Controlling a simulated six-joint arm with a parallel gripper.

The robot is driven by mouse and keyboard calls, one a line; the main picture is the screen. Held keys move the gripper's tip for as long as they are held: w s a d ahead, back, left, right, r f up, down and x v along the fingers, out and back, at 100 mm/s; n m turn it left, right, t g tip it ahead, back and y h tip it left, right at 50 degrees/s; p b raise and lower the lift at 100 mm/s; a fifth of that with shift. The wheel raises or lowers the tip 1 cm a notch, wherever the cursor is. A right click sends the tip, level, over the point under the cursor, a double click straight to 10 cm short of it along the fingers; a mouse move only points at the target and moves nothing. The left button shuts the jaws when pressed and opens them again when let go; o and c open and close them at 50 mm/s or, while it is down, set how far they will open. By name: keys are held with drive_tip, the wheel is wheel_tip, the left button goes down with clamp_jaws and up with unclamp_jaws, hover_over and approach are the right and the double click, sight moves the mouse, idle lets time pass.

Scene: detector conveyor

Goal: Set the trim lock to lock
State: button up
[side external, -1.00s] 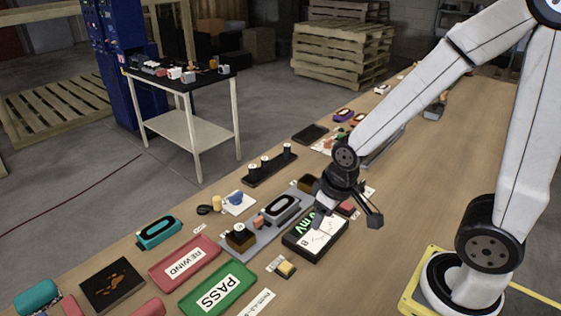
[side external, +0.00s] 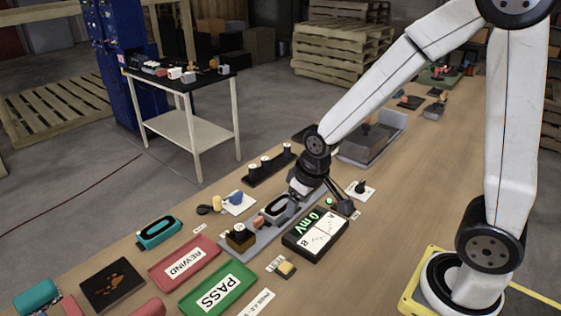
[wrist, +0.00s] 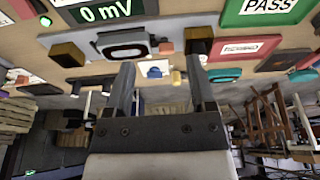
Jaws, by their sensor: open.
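No readable label picks out the trim lock. A small black knob on a white plate (side external: 359,189) stands behind the meter on its right and may be it; a dark knob on a pale plate also shows at the top left of the wrist view (wrist: 45,20). My gripper (side external: 320,199) is over the grey detector base, left of that knob and apart from it. Its two fingers are spread and empty in the wrist view (wrist: 162,62).
The grey base (side external: 262,233) carries a dark oval coil (side external: 278,208) and a brown block (side external: 240,238). A grey bin (side external: 372,145) stands behind. The right side of the table is clear.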

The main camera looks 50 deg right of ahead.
drive_tip(key=w+a+f, duration=0.1)
drive_tip(key=w, duration=1.2)
drive_tip(key=n+t, duration=0.1)
drive_tip(key=t, duration=0.1)
approach(217, 198)
drive_tip(key=x, duration=0.2)
drive_tip(key=shift+w+d+f, duration=0.2)
drive_tip(key=shift+w+f, duration=0.05)
drive_tip(key=shift+w, duration=0.15)
drive_tip(key=shift+x, duration=3.85)
drive_tip(key=shift+s+a+f, duration=0.1)
drive_tip(key=shift+s+a, duration=0.05)
drive_tip(key=shift+s, duration=0.05)
clamp_jaws()
